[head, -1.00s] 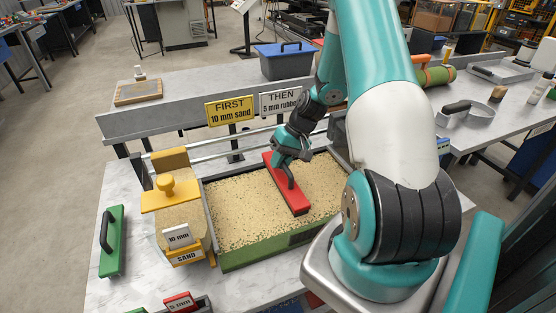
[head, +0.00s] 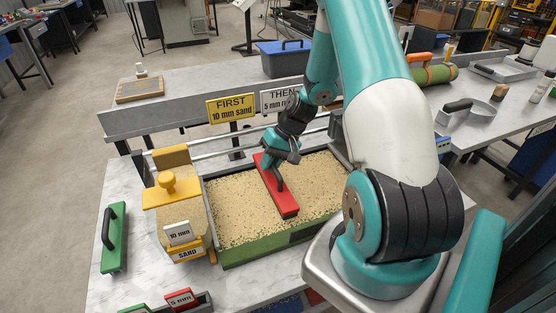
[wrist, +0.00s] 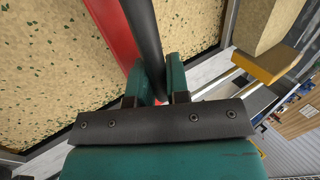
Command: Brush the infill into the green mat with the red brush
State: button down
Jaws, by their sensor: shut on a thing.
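The red brush (head: 279,191) lies across the middle of the mat tray, its long body running from the back toward the front. My gripper (head: 279,160) is shut on the brush's dark handle. The wrist view shows the handle (wrist: 143,35) between the two teal fingers (wrist: 160,85), with the red body (wrist: 107,30) beside it. The green mat (head: 262,247) shows its green front edge; its top is covered with tan sand infill (head: 237,205), with small green flecks showing through. The brush appears to rest on the infill, though its underside is hidden.
A yellow sand hopper (head: 177,190) labelled 10 mm stands at the tray's left. A green block with a handle (head: 114,238) lies further left. A red 5 mm gauge (head: 181,299) is at the front. Signs reading FIRST (head: 231,108) and THEN (head: 279,100) stand behind the tray.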

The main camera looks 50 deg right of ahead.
jog(key=w+a, duration=0.5)
jog(key=a, duration=0.6)
jog(key=shift+w+p, duration=0.15)
jog(key=shift+p, duration=0.15)
jog(key=shift+w+a+f+b, duration=0.1)
jog(key=shift+f+b, duration=0.9)
jog(key=shift+f, duration=0.45)
dwell(1.3)
jog(key=shift+s+d, duration=0.5)
jog(key=shift+d, duration=0.45)
jog(key=shift+s+d, duration=0.45)
jog(key=shift+d, duration=0.5)
jog(key=shift+s+d, duration=0.5)
jog(key=shift+d, duration=0.45)
jog(key=shift+w+a+p, duration=0.1)
jog(key=shift+w+a, duration=0.4)
jog(key=shift+a, duration=0.45)
jog(key=shift+w+a+p, duration=0.15)
jog(key=shift+w+a, duration=0.3)
jog(key=shift+a, duration=0.55)
jog(key=shift+w+a+p, duration=0.1)
jog(key=shift+w+a, duration=0.4)
jog(key=shift+a, duration=0.45)
jog(key=shift+d, duration=0.1)
